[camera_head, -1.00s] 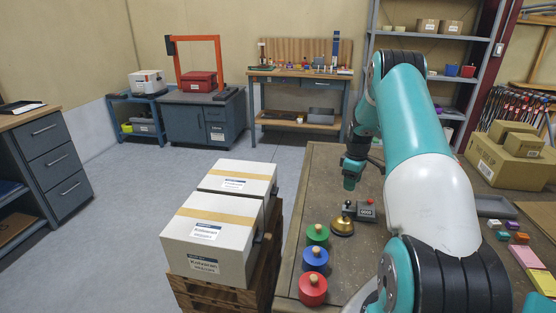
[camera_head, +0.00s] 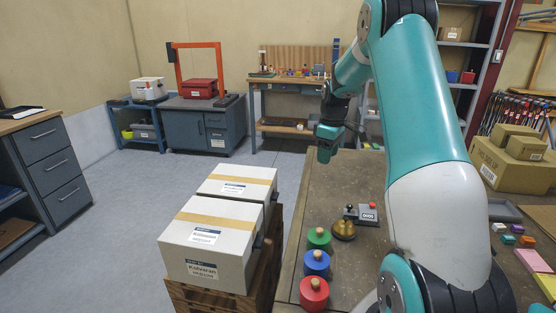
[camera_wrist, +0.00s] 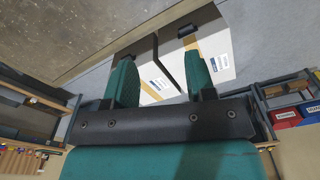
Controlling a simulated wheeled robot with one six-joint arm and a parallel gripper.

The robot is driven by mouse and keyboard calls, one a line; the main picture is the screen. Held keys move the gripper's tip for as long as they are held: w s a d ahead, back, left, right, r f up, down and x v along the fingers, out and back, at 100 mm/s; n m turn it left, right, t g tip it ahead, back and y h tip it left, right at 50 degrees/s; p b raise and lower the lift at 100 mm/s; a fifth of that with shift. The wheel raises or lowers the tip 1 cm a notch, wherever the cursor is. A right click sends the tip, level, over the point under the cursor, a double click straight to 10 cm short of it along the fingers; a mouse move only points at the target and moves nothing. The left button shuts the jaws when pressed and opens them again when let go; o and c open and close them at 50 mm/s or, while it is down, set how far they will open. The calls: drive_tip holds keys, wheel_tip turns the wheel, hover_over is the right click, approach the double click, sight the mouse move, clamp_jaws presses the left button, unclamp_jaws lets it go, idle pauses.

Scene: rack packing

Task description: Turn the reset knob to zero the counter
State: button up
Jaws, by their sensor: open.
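A small dark grey counter (camera_head: 367,217) with a pale number strip sits on the brown worktable; its digits are too small to read surely. A red knob (camera_head: 372,205) stands on its top right, and a small dark knob (camera_head: 350,208) shows at its left end. I cannot tell which is the reset knob. My gripper (camera_head: 325,156) is raised above the far left part of the worktable, well apart from the counter. In the wrist view its two teal fingers (camera_wrist: 160,80) are spread with nothing between them; the counter is not seen there.
A brass bell (camera_head: 343,231) stands close in front of the counter. Green (camera_head: 318,238), blue (camera_head: 316,262) and red (camera_head: 314,291) knobbed discs line the worktable's (camera_head: 333,192) left side. White cartons (camera_head: 207,245) stand on a pallet to the left. The table beyond the counter is clear.

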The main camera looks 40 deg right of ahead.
drive_tip(key=a+r+n+y+b, duration=0.1)
drive_tip(key=a+r, duration=0.3)
drive_tip(key=a, duration=1.4)
drive_tip(key=shift+a+r+t, duration=0.2)
drive_tip(key=shift+a+t, duration=0.1)
drive_tip(key=shift+w, duration=0.15)
